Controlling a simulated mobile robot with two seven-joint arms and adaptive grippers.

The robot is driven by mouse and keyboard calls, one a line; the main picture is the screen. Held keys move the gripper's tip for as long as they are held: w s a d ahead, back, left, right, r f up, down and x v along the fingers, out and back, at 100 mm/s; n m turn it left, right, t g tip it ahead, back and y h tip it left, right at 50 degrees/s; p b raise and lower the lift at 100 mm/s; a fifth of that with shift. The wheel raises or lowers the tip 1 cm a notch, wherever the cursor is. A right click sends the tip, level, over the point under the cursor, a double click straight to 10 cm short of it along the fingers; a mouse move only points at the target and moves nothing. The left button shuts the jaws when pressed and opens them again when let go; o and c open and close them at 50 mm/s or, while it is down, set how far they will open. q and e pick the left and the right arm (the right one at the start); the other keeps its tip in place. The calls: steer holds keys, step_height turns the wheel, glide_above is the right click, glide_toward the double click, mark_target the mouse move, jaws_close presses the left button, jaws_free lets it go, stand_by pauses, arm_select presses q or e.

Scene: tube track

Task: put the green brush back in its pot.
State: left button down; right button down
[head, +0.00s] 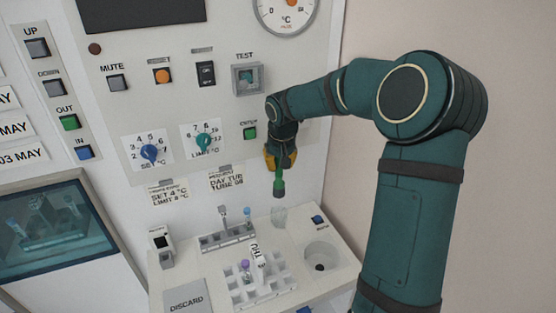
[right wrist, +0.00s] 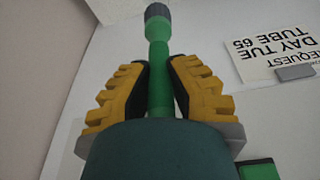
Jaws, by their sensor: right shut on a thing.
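The green brush (head: 279,182) hangs roughly upright from my right gripper (head: 280,157), with its dark grey end down. In the right wrist view the yellow-padded fingers are shut on its green handle (right wrist: 158,75). The brush is in the air above the counter, apart from it. I cannot tell for certain which is the pot. My left gripper is out of view.
The white counter (head: 215,275) holds a grey tube rack (head: 226,240) and a pale rack (head: 262,285) with several tubes or slots. A discard plate (head: 185,297) is at the front left. The control panel (head: 215,105) with knobs and buttons rises close behind my gripper.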

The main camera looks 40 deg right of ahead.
mark_target(279, 187)
steer(key=b+x, duration=0.1)
steer(key=x, duration=0.1)
steer(key=s+b+x, duration=0.1)
steer(key=x, duration=0.1)
steer(key=shift+w+a, duration=0.1)
steer(key=shift+a, duration=0.05)
steer(key=shift+f+b, duration=0.85)
steer(key=shift+f, duration=0.45)
steer(key=shift+f+b, duration=0.9)
steer(key=shift+b, duration=0.1)
steer(key=shift+f, duration=0.1)
steer(key=shift+f+b, duration=0.8)
steer(key=shift+f, duration=0.1)
